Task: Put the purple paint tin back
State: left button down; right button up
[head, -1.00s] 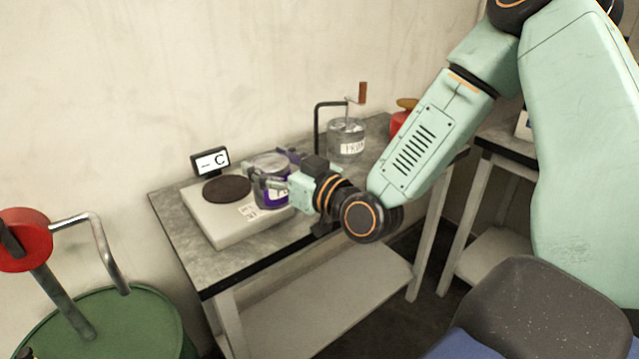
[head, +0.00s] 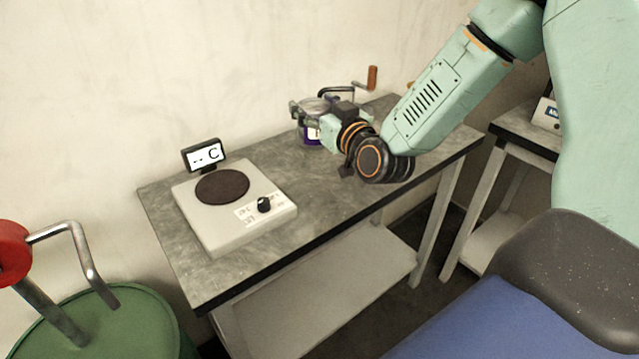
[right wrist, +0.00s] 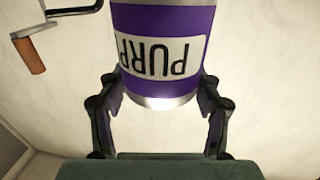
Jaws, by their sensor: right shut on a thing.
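The purple paint tin (head: 311,132) is a metal tin with a purple band. In the right wrist view the tin (right wrist: 165,55) shows upside down, with a white label reading "PURP". My right gripper (head: 310,110) is shut on the tin, one finger on each side, over the back of the grey bench. Whether the tin's base touches the bench top is not clear. In the right wrist view my right gripper's fingers (right wrist: 158,95) flank the tin. My left gripper is not in view.
A hotplate (head: 235,212) with a dark round plate, a knob and a display (head: 204,155) sits at the bench's left. The bench top (head: 270,160) is bare between hotplate and tin. A crank handle (head: 372,78) shows behind my gripper. A green drum (head: 110,325) stands lower left.

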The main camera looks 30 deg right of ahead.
aim_at(315, 137)
jog(key=shift+w+d+f, duration=0.1)
jog(key=shift+f, duration=0.35)
jog(key=f, duration=0.2)
jog(key=s+f+b, duration=0.1)
jog(key=f, duration=0.2)
jog(key=shift+b, duration=0.3)
jog(key=shift+w+f, duration=0.3)
jog(key=shift+f, duration=0.3)
notch_tip(315, 137, down, 4)
jog(key=shift+s+d+f+b, duration=0.1)
jog(key=shift+s+b, duration=0.05)
jog(key=shift+b, duration=0.7)
jog(key=shift+f, duration=0.15)
